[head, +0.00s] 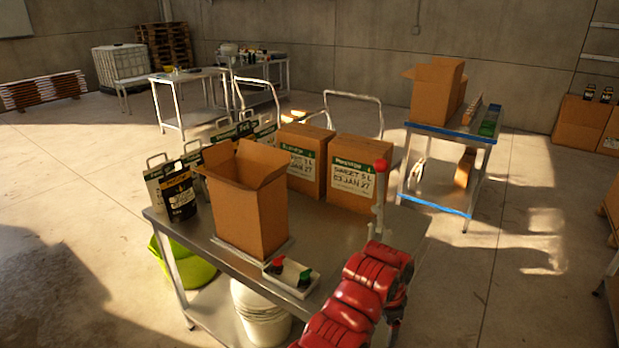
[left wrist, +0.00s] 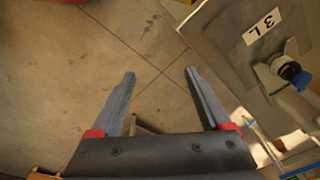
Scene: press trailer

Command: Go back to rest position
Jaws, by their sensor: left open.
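My left gripper (left wrist: 160,74) shows in the left wrist view with its two grey fingers wide apart. Nothing is between the fingertips, and bare concrete floor lies behind them. In the head view one of my red arms (head: 350,293) reaches in from the bottom edge, over the right front part of the metal table (head: 340,222). I cannot make out its fingers there. No second gripper shows in either view.
On the table stand an open carton (head: 247,205), a button box (head: 291,277), a black pouch (head: 180,196) and closed cartons (head: 353,175). A red-knobbed lever (head: 380,166) rises beside my arm. A blue-edged table (head: 450,133) stands behind, right. Floor between is clear.

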